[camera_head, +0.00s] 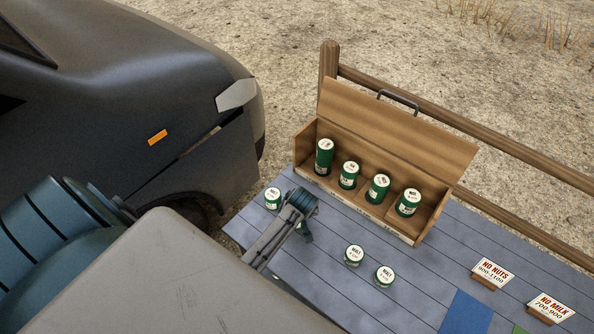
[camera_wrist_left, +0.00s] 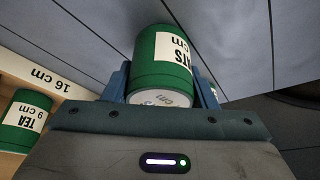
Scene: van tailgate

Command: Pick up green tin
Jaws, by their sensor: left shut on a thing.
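A green tin (camera_wrist_left: 160,62) with a white label ending in "ATS" is between my left gripper's (camera_wrist_left: 162,76) two fingers in the wrist view. The fingers are shut on its sides, and its pale end faces the camera. In the head view my left gripper (camera_head: 303,222) is over the slatted table, in front of the wooden box; the held tin is mostly hidden there. Other green tins stand on the table: one (camera_head: 272,198) left of the gripper, and two marked "MALT" (camera_head: 354,255) (camera_head: 385,276) to its right. My right gripper is not in view.
An open wooden box (camera_head: 390,130) with several green tins stands at the table's back edge, by a rail. A "NO NUTS" sign (camera_head: 492,273), a "NO MILK" sign (camera_head: 550,308) and a blue mat (camera_head: 466,315) lie right. A dark van (camera_head: 130,90) is at left.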

